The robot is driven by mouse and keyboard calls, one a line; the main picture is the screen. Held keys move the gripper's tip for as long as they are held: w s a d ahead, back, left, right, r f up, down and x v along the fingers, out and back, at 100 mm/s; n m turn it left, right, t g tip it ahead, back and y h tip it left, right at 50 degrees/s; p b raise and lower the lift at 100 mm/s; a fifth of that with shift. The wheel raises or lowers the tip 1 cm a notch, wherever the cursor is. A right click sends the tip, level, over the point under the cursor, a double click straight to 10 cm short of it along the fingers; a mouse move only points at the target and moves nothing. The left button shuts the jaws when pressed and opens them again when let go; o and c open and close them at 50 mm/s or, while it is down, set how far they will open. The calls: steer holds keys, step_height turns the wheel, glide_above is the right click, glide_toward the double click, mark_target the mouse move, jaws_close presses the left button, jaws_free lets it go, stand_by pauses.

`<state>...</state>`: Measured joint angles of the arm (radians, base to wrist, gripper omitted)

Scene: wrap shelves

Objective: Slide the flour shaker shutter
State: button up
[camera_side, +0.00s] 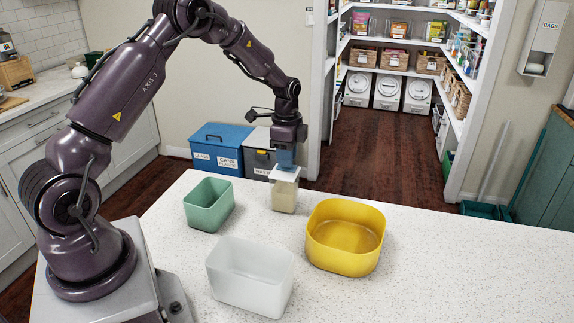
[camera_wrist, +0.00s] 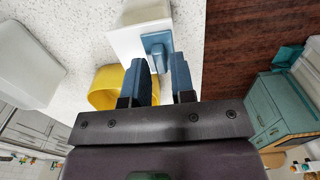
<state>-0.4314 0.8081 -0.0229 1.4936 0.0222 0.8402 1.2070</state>
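The flour shaker (camera_side: 284,196), a clear squarish container with pale contents and a white lid (camera_side: 285,175), stands upright on the counter. In the wrist view, its white lid (camera_wrist: 126,42) carries a blue shutter tab (camera_wrist: 157,46). My gripper (camera_side: 285,160) points down just over the lid; its blue fingers hide the tab in the side view. In the wrist view my gripper (camera_wrist: 163,70) has its fingers apart, with a gap between them beside the blue tab. I cannot tell whether a finger touches the tab.
A green bin (camera_side: 208,204) stands left of the shaker, a white bin (camera_side: 250,277) in front, and a yellow bin (camera_side: 345,238) to the right. The speckled white counter (camera_side: 460,270) is clear at right. Its back edge lies just behind the shaker.

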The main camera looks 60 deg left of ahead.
mark_target(282, 176)
steer(key=shift+f, duration=0.7)
steer(key=shift+r, duration=0.25)
steer(key=shift+c, duration=0.2)
steer(key=shift+c, duration=1.3)
steer(key=shift+s+d, duration=1.2)
steer(key=shift+s, duration=0.05)
steer(key=o, duration=0.4)
